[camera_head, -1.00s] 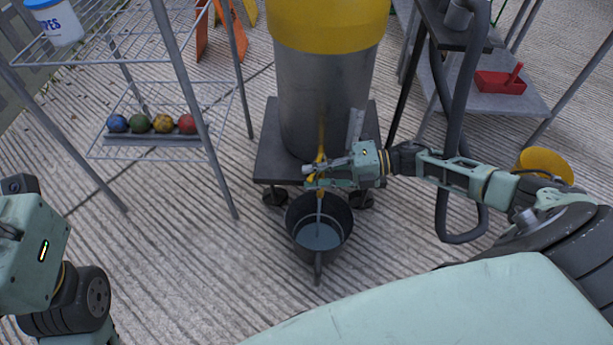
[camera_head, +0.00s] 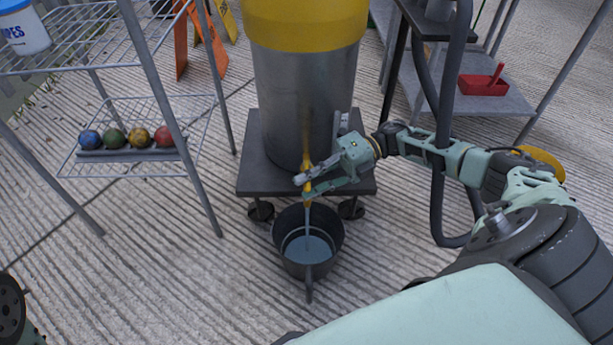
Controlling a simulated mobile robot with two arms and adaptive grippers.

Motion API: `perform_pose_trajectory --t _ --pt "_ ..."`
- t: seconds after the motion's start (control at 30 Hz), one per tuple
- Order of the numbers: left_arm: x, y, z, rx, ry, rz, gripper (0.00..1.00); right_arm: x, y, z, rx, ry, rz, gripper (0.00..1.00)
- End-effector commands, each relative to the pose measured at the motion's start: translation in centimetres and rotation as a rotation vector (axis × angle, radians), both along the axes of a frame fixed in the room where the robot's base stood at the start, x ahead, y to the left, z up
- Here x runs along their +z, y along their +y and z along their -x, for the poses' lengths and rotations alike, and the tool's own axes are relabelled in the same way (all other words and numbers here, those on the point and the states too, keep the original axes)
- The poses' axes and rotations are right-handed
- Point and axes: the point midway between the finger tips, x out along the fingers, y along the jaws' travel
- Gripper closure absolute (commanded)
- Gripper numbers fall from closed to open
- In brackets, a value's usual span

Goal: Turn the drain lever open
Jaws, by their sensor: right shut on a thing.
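A tall grey metal drum (camera_head: 300,105) with a yellow top (camera_head: 303,24) stands at the top middle. The yellow drain lever (camera_head: 307,187) is low on its front, largely hidden by my gripper. My right gripper (camera_head: 304,188) reaches in from the right and is shut on the lever, one finger above and one below. A black bucket (camera_head: 288,258) stands on the ground below, with grey-blue liquid inside. A thin pale stream seems to run from the drain down into it. My left gripper is out of view.
The drum sits on a dark wheeled platform (camera_head: 252,178). A wire rack (camera_head: 205,190) with several coloured balls (camera_head: 140,137) stands left. A grey shelf (camera_head: 480,98) with a red dustpan (camera_head: 484,84) and a dark hose (camera_head: 437,205) are right. Ground left of the bucket is clear.

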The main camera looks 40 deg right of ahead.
Motion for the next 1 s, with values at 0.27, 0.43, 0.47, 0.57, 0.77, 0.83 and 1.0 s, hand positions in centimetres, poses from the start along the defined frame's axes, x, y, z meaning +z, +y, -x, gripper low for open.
perform_pose_trajectory --t 0.27,0.43,0.47,0.57,0.77,0.83,1.0 --pt "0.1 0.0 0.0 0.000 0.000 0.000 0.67 0.7 -0.1 -0.3 -0.005 -0.009 -0.009 0.76" --pt "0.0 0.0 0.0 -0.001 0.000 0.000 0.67 0.5 0.0 -0.2 -0.004 -0.005 -0.007 0.72" --pt "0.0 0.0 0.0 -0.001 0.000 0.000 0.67 0.4 0.0 -0.2 -0.004 -0.005 -0.007 0.72" --pt "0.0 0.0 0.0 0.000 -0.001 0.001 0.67 0.3 0.0 -0.2 -0.003 -0.004 -0.005 0.72" --pt "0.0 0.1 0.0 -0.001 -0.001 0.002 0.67 0.5 -1.4 0.1 -0.005 -0.002 -0.002 0.72" --pt "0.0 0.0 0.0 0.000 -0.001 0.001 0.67 0.7 -2.6 0.3 -0.007 -0.003 -0.002 0.72" --pt "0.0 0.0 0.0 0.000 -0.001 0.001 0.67 1.5 -6.4 0.8 -0.009 -0.004 -0.004 0.72"
